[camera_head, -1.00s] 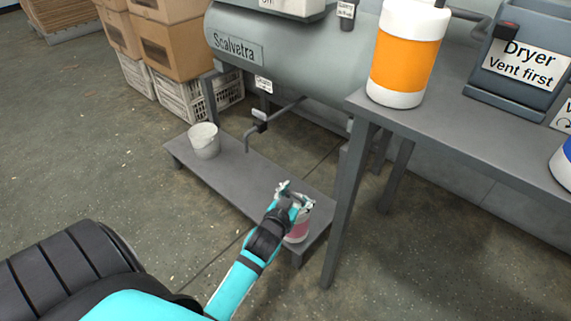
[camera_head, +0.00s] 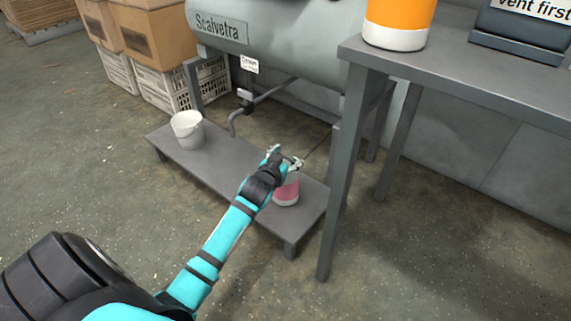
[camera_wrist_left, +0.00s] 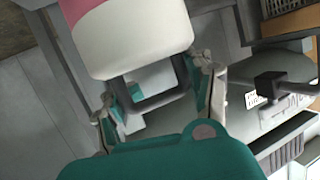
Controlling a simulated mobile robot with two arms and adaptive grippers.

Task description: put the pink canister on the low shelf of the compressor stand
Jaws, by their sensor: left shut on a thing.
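The pink canister (camera_head: 287,190), with a white band at its lower end, shows at the right end of the low shelf (camera_head: 240,180) of the compressor stand. Whether its base touches the shelf or hangs just above it, I cannot tell. My left gripper (camera_head: 284,158) is at the canister's top, shut on it, and covers part of it. In the left wrist view the canister (camera_wrist_left: 130,40) fills the top, with a grey loop-like part between the fingers (camera_wrist_left: 157,96). My right gripper is not in view.
A white bucket (camera_head: 188,130) stands at the shelf's left end. The shelf's middle is clear. A grey table (camera_head: 460,85) with an orange canister (camera_head: 398,25) rises close on the right. The compressor tank (camera_head: 270,38) and a bent pipe (camera_head: 250,103) are behind.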

